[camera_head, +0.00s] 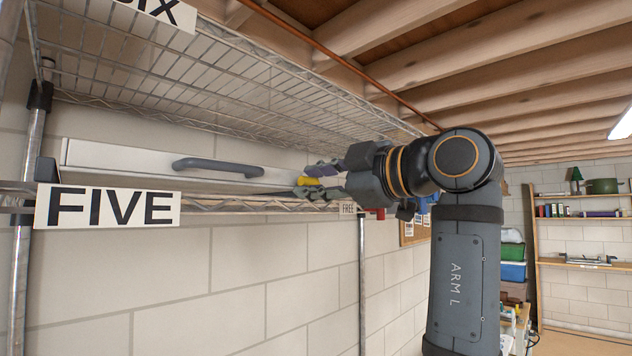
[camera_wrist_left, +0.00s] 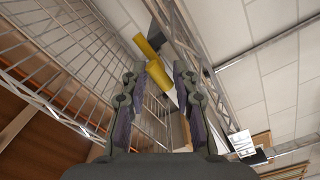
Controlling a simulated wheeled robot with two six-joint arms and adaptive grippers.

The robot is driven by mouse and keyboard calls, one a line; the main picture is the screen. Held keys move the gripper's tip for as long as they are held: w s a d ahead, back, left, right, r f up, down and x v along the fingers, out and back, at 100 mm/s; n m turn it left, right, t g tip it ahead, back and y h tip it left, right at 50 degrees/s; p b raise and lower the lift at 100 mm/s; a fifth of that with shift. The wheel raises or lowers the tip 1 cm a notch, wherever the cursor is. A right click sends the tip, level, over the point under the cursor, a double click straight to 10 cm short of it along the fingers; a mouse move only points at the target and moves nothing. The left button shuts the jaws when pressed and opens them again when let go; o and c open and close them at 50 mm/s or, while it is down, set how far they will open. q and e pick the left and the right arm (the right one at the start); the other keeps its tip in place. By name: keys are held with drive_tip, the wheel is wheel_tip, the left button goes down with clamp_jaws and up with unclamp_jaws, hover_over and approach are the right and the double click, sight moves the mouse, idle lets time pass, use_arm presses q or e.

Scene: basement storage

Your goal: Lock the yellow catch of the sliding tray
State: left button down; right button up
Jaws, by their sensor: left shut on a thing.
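The sliding tray (camera_head: 130,158) is a pale drawer front with a grey bar handle (camera_head: 218,167), on the wire shelf marked FIVE. The yellow catch (camera_head: 322,181) is at the right end of the tray. My left gripper (camera_head: 308,181) reaches in from the right with one finger above the catch and one below. In the left wrist view, the yellow catch (camera_wrist_left: 157,72) is between the fingertips (camera_wrist_left: 159,72), and the gripper is shut on it. The fingers hide part of the catch in the head view, so I cannot tell its exact turn. My right gripper is not in view.
A wire shelf (camera_head: 200,75) marked SIX hangs close above the tray. Shelf posts (camera_head: 362,270) stand near my arm. Wooden shelving (camera_head: 580,263) is far right.

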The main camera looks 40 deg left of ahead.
use_arm(q)
drive_tip(key=shift+f, duration=0.1)
drive_tip(key=c, duration=1)
unclamp_jaws()
drive_tip(key=shift+c, duration=0.2)
wheel_tip(320, 180, up, 10)
